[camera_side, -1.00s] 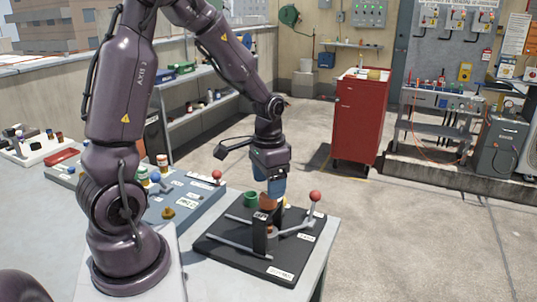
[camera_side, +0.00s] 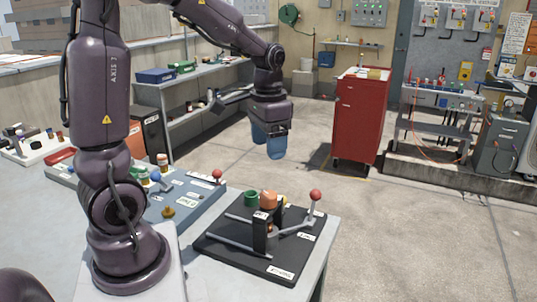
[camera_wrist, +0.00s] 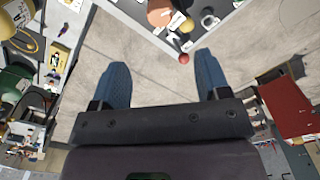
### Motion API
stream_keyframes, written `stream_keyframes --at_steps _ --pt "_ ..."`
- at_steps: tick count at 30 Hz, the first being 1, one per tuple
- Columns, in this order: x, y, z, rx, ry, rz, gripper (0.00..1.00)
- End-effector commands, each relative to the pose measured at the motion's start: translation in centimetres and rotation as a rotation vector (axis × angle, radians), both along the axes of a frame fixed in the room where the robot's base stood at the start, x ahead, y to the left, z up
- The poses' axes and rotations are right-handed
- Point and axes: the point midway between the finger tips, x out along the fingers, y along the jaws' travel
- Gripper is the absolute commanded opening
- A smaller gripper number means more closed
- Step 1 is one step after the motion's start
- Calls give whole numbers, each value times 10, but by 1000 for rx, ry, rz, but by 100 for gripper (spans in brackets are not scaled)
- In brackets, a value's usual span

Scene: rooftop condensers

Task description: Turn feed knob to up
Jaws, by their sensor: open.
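A black board (camera_side: 225,247) on the near table carries metal bars, a black upright block (camera_side: 260,232), an orange rounded piece (camera_side: 268,199), a green cup (camera_side: 250,198) and a lever with a red ball (camera_side: 315,195). Left of it, a blue-grey panel (camera_side: 195,215) carries a brass knob (camera_side: 168,212), another red ball (camera_side: 217,175) and small labels. I cannot read which part is the feed knob. My gripper (camera_side: 268,150) hangs above and behind the black board, touching nothing. In the wrist view, its blue fingers (camera_wrist: 162,80) are apart and empty; a red ball (camera_wrist: 183,58) shows beyond them.
A red cabinet (camera_side: 360,120) stands on the floor to the right. Shelves (camera_side: 190,115) with small boxes run along the wall behind. A white tray of small parts (camera_side: 30,148) lies at the far left. The floor between table and cabinet is clear.

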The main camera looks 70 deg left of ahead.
Motion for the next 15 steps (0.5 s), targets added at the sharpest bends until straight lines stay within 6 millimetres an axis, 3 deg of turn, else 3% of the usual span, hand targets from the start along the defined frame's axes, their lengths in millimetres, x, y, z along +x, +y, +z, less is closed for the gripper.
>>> stream_keyframes --at_steps 8,15 --pt "-1 0 -12 -1 4 0 69" --pt "-2 -1 -57 -4 10 0 69"
